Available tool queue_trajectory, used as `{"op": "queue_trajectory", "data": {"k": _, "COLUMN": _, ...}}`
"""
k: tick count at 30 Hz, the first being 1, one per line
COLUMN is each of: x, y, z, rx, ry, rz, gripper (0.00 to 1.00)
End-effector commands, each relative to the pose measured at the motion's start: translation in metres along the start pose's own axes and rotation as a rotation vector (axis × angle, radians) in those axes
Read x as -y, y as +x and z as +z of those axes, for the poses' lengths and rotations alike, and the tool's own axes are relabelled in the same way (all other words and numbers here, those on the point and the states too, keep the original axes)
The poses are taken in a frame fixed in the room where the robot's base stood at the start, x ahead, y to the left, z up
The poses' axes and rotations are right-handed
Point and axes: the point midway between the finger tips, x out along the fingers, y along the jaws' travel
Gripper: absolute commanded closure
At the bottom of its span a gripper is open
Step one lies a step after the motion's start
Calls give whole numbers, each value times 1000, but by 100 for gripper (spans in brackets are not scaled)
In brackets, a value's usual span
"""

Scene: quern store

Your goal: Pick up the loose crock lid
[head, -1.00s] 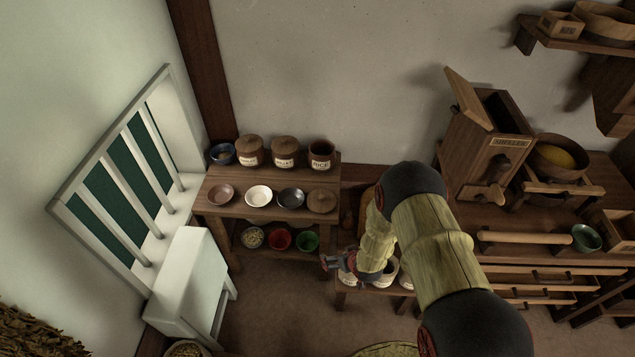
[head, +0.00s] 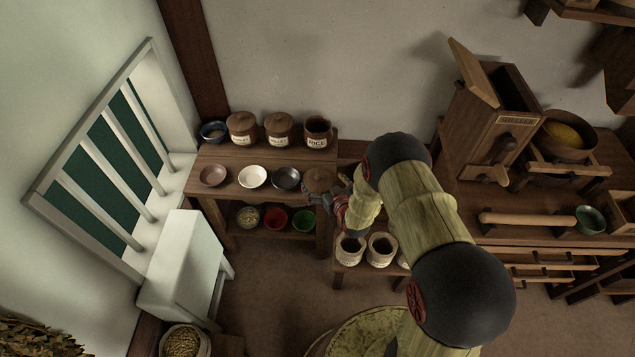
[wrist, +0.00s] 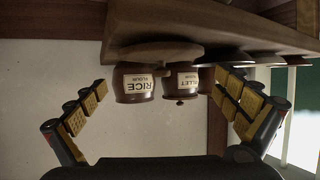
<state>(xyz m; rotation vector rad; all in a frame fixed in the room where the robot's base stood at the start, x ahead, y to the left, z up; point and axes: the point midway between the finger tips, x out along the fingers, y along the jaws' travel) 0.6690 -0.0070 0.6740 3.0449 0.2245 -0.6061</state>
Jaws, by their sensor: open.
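The loose crock lid (head: 318,178), a brown disc with a small knob, lies at the right end of the upper shelf, in front of the open rice crock (head: 317,133). In the wrist view, which is upside down, the lid (wrist: 160,50) shows edge-on before the rice crock (wrist: 134,86). My gripper (head: 323,194) is at the shelf's front right corner, close to the lid. In the wrist view its two fingers (wrist: 161,82) are spread wide with nothing held between them. I cannot tell whether a finger touches the lid.
Two lidded crocks (head: 242,127) (head: 279,130) stand left of the rice crock. A dark bowl (head: 286,178) sits just left of the lid, with a white bowl (head: 252,177) beyond. Open jars (head: 350,249) stand on a low bench below my arm.

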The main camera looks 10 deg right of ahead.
Motion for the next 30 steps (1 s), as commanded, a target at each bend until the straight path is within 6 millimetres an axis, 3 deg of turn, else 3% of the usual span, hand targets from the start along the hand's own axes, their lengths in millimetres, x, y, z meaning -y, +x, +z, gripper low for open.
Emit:
{"op": "queue_trajectory", "data": {"k": 9, "x": 3, "y": 42, "z": 1, "rx": -1, "ry": 1, "rz": -1, "gripper": 0}}
{"op": "queue_trajectory", "data": {"k": 16, "x": 3, "y": 43, "z": -2, "rx": -1, "ry": 1, "rz": 0, "gripper": 0}}
{"op": "queue_trajectory", "data": {"k": 30, "x": 2, "y": 43, "z": -1, "rx": 0, "ry": 1, "rz": 0, "gripper": 27}}
